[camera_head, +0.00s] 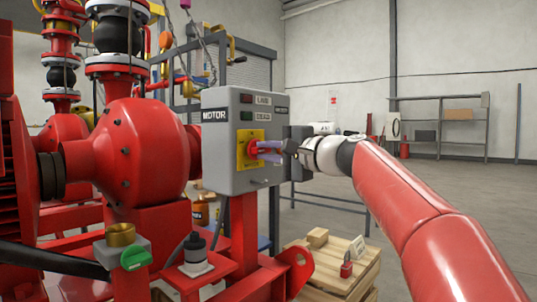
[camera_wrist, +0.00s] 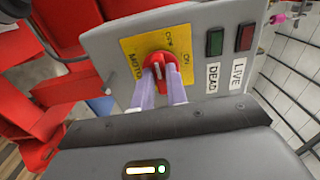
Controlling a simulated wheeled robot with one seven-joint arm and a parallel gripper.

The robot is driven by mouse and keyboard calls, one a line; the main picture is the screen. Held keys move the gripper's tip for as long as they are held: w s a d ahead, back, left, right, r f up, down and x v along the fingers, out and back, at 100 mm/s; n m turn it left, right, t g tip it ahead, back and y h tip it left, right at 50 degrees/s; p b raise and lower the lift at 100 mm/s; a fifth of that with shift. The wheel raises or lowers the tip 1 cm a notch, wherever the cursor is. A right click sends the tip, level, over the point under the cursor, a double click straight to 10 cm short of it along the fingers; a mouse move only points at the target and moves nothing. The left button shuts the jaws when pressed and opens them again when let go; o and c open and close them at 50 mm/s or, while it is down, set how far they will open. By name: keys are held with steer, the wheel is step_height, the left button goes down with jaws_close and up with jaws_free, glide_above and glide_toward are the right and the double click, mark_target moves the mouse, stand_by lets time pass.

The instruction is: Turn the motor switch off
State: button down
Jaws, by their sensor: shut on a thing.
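The motor switch is a red rotary knob (camera_wrist: 159,65) on a yellow plate (camera_wrist: 130,46) marked OFF, ON and MOTOR. It is on the front of a grey control box (camera_head: 216,153) labelled MOTOR, which also shows in the wrist view. My gripper (camera_wrist: 164,78) has its two pale purple fingers closed on the knob. The fingers hide part of the knob, so I cannot tell its exact setting. In the head view my gripper (camera_head: 262,149) reaches the knob from the right.
A red LIVE lamp (camera_wrist: 246,38) and a green DEAD lamp (camera_wrist: 215,43) sit beside the plate. Red pump piping (camera_head: 130,150) stands left of the box. A wooden pallet box (camera_head: 330,270) with small items stands below. Open floor (camera_head: 450,200) lies to the right.

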steer(key=shift+f, duration=0.1)
steer(key=c, duration=1.4)
jaws_free()
steer(key=v, duration=0.7)
steer(key=shift+s+d, duration=0.25)
steer(key=shift+d, duration=0.05)
